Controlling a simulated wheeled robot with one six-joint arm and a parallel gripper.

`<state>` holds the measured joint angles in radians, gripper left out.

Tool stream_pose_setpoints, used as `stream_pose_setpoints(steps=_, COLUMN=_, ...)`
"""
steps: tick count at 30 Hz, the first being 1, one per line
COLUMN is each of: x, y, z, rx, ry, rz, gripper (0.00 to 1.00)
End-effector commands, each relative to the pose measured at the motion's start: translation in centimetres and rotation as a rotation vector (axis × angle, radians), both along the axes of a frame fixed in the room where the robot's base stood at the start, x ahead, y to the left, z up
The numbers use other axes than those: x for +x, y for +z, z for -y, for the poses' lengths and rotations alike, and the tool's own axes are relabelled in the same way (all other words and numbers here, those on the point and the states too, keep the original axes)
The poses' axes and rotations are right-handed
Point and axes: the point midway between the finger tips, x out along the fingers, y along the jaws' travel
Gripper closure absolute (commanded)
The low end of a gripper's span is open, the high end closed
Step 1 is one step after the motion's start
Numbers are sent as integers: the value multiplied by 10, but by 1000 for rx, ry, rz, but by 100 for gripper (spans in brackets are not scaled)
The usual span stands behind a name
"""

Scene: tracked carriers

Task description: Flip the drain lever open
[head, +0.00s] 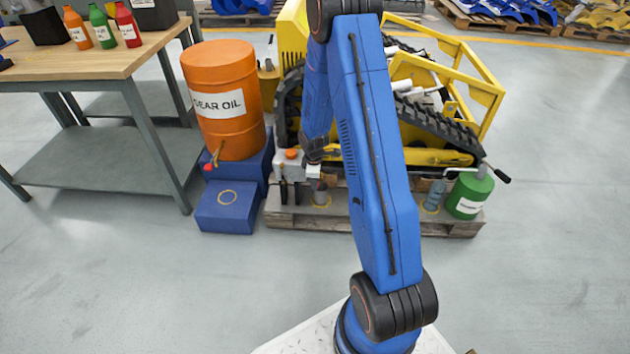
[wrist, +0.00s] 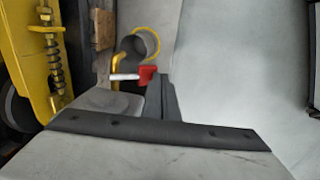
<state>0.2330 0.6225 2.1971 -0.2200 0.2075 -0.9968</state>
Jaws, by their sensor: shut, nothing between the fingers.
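In the wrist view the drain lever (wrist: 126,77) has a pale stem and a red tip (wrist: 148,75); it lies sideways across the picture. A bent yellow pipe (wrist: 118,68) is beside it. A grey round container (wrist: 133,46) stands by a yellow ring just beyond. My gripper (wrist: 164,80) is shut and empty, its dark fingers just beside the red tip; I cannot tell if they touch. In the head view my gripper (head: 290,201) points down at the front left of the yellow tracked carrier (head: 440,157). I cannot make out the lever there.
The carrier stands on a wooden pallet (head: 378,222). An orange gear oil drum (head: 222,85) with its own tap and a blue step (head: 226,210) are left of my gripper. A green can (head: 468,196) is at right. A workbench (head: 95,62) is far left. The floor in front is clear.

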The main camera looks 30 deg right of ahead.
Motion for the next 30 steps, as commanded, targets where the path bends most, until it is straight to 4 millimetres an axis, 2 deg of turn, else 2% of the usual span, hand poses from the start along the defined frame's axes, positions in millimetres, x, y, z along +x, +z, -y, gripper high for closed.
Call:
stream_pose_setpoints(steps=15, x=7, y=-32, z=5, rx=1, ry=0, rz=-1, gripper=100)
stream_pose_setpoints(steps=30, x=11, y=-39, z=8, rx=0, ry=0, rz=0, gripper=100)
